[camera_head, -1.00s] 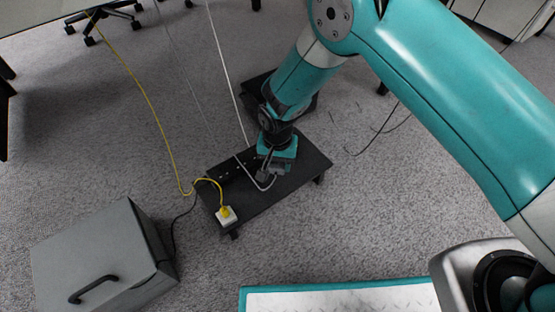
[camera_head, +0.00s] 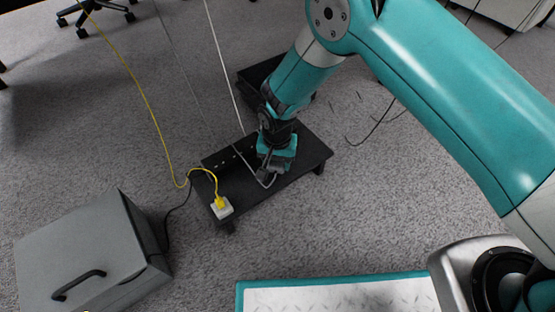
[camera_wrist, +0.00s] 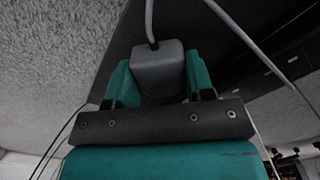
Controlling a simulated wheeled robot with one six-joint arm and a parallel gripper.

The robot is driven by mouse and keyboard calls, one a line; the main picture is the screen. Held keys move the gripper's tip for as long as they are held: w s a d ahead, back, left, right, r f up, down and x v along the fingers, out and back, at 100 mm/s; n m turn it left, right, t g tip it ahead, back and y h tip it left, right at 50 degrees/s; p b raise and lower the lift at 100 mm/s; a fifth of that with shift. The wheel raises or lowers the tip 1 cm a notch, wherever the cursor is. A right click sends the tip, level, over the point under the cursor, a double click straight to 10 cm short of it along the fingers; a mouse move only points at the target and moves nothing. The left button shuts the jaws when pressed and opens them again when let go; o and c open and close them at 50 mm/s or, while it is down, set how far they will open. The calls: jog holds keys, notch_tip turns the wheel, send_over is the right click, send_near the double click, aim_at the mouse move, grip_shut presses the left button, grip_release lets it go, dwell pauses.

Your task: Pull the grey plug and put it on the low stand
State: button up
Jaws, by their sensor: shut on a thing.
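My gripper (camera_head: 270,172) is low over the right part of a black low platform (camera_head: 312,162). In the wrist view its teal jaws are shut on the grey plug (camera_wrist: 158,66), and a grey cable leaves the plug's far end. The plug looks apart from the dark socket strip (camera_wrist: 262,52) beside it; contact with the platform cannot be told. The strip lies on the platform's left part in the head view (camera_head: 222,160). A second black stand (camera_head: 252,76) is behind, partly hidden by my arm. I cannot tell which is the low stand.
A yellow plug (camera_head: 221,202) sits in a white block (camera_head: 222,212) at the platform's front left corner, its yellow cable trailing away. A grey box (camera_head: 90,255) stands at left front. Thin cables hang near my gripper. Carpet to the right is mostly clear.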

jog(key=shift+f, duration=0.4)
jog(key=o, duration=1)
jog(key=shift+r+p, duration=2.2)
jog(key=shift+r, duration=0.35)
jog(key=shift+f, duration=0.1)
